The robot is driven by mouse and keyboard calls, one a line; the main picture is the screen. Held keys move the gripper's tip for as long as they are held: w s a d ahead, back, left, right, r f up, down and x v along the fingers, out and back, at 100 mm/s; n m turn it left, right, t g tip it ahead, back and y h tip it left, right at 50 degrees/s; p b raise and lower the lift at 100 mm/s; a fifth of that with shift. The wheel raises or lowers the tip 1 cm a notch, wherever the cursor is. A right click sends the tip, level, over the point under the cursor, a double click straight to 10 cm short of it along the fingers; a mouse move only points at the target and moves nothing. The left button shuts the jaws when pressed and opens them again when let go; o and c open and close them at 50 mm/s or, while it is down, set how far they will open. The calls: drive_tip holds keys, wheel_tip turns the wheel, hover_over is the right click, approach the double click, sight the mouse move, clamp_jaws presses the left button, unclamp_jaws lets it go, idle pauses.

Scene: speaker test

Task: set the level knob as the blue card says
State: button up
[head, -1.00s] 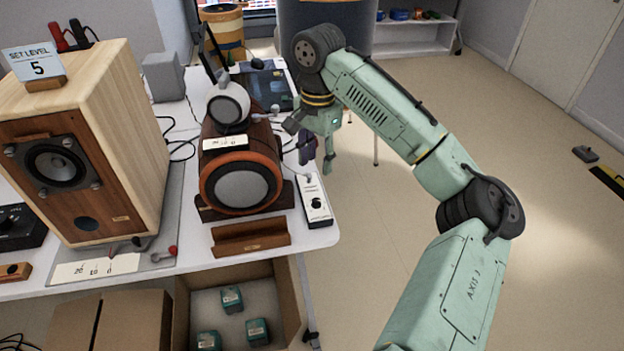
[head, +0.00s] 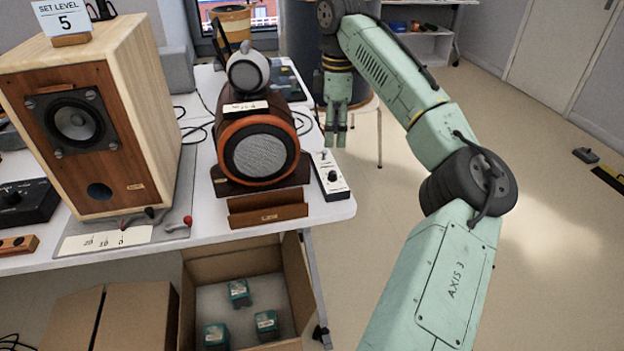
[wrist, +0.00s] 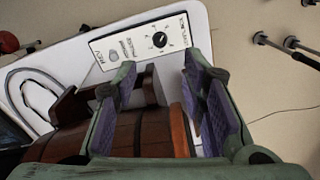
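The card (head: 63,17) reading "SET LEVEL 5" stands in a wooden holder on top of the large wooden speaker, at the upper left of the head view. A white box with a black round knob (head: 332,176) lies at the table's right edge. In the wrist view this knob (wrist: 159,40) is ringed by small marks, too small to read. My gripper (head: 336,137) points down just behind the box in the head view. The wrist view shows its purple-padded fingers (wrist: 158,80) apart with nothing held, the knob beyond their tips.
A round orange-rimmed speaker (head: 258,150) stands left of the white box, with a wooden tray (head: 268,213) in front. A black box with another knob (head: 22,203) sits at far left. A cardboard box (head: 247,266) is below the table.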

sight(333, 173)
drive_tip(key=shift+n, duration=0.5)
wheel_tip(333, 173, down, 11)
drive_tip(key=shift+r+p, duration=0.1)
drive_tip(key=shift+p, duration=0.45)
drive_tip(key=shift+c, duration=0.5)
clamp_jaws()
